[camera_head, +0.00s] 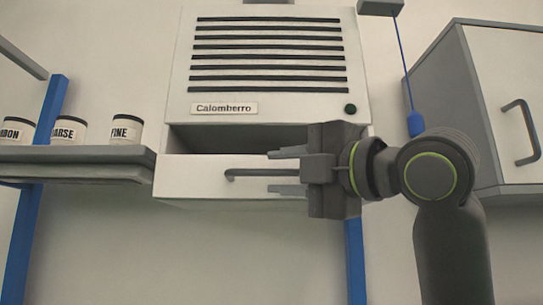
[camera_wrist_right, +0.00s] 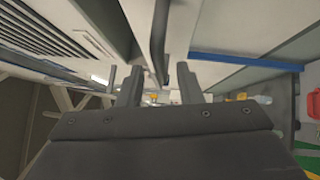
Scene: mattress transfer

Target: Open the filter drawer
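The white wall unit (camera_head: 268,107) labelled "Calomberro" has dark slats. Below them, the filter drawer (camera_head: 190,178) stands partly out, with a dark gap above its white front. Its grey bar handle (camera_head: 245,174) runs sideways across the front; in the right wrist view the handle (camera_wrist_right: 158,40) appears as a dark bar. My right gripper (camera_head: 268,171) is at the handle's right part, one finger above and one below it. In the right wrist view its fingers (camera_wrist_right: 160,72) are spread, with the bar between them and gaps visible. It hides the drawer's right end. My left gripper is out of view.
A grey shelf (camera_head: 75,154) with several labelled jars (camera_head: 126,127) is at the left. A grey cabinet (camera_head: 505,95) with a handle is at the right. A blue pull (camera_head: 415,122) hangs on a cord beside the unit. Blue posts (camera_head: 37,165) stand below.

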